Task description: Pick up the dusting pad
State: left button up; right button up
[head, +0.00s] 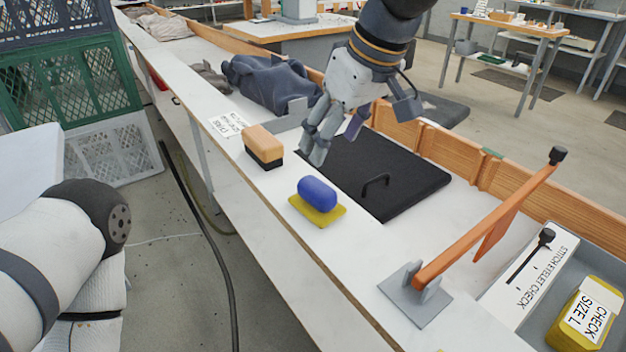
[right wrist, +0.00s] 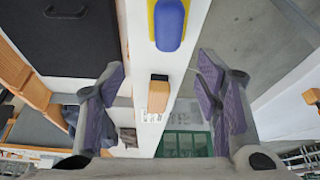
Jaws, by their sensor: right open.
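The dusting pad looks to be the blue rounded block on a flat yellow base (head: 317,194). It lies on the white bench near its front edge, and its blue top (right wrist: 170,24) shows at the top of the right wrist view. My right gripper (head: 334,146) is open and empty, above the bench and farther back than the pad. A wooden block with dark bristles (head: 263,146) stands to the left of the pad; it shows between my fingers in the right wrist view (right wrist: 158,96), apart from them. My left gripper is out of view.
A black flat board with a handle (head: 400,165) lies behind the pad. An orange lever on a grey base (head: 415,295) stands to the right. Dark cloth (head: 270,82) lies at the left back. A wooden rail (head: 440,145) edges the bench's far side.

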aim_at(318, 184)
jog(key=x, duration=0.3)
jog(key=s+x, duration=0.1)
jog(key=x, duration=0.3)
jog(key=s+x, duration=0.1)
jog(key=x, duration=0.3)
jog(key=shift+d+f+b, duration=0.1)
jog(key=shift+f+b, duration=0.2)
jog(key=shift+b, duration=0.05)
jog(key=shift+r, duration=0.1)
jog(key=c, duration=1.3)
